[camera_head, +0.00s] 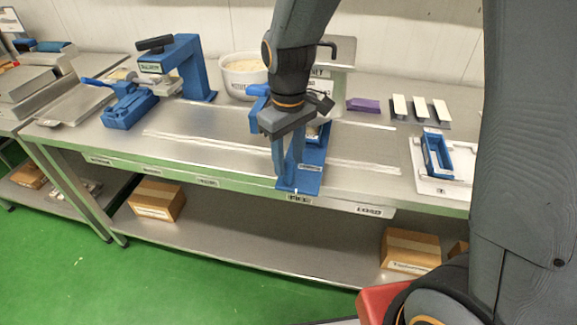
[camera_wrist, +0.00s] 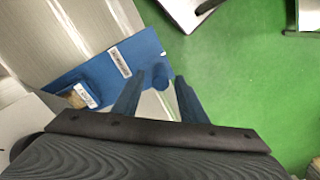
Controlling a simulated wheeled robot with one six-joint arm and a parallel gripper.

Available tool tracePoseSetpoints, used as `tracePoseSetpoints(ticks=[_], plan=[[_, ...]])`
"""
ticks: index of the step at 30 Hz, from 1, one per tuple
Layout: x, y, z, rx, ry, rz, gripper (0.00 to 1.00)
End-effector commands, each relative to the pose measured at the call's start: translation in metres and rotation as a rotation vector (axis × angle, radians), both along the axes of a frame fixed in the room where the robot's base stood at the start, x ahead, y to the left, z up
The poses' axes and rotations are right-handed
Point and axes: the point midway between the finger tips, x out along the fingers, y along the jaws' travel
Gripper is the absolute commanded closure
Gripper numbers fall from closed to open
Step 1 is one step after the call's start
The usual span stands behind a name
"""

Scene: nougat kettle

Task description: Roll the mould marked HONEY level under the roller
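My gripper (camera_head: 287,176) points down at the table's front edge, over a blue base plate (camera_head: 311,181) with a white label. In the wrist view its fingers (camera_wrist: 158,82) stand apart, with a small blue upright post (camera_wrist: 160,73) of the plate (camera_wrist: 70,75) between or just beyond the tips; contact cannot be told. A small labelled blue part with tan content (camera_wrist: 80,95) sits on the plate, probably a filled mould. No HONEY marking on it can be read. A blue press-like stand (camera_head: 195,70), possibly the roller, is at back left. My arm partly hides the plate in the head view.
A blue fixture (camera_head: 130,108) stands left, a pot of pale mass (camera_head: 243,75) at the back. A purple block (camera_head: 363,104), pale bars (camera_head: 420,108) and an empty blue frame (camera_head: 437,155) are right.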

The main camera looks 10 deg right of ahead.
Motion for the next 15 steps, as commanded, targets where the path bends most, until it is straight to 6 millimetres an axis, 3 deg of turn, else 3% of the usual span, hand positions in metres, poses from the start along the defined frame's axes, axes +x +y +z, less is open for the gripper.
tracePoseSetpoints(ticks=[6, 15], plan=[[-0.001, 0.0, -0.027, -0.001, 0.003, -0.001, 0.61], [0.0, 0.0, -0.039, 0.001, -0.001, -0.001, 0.61]])
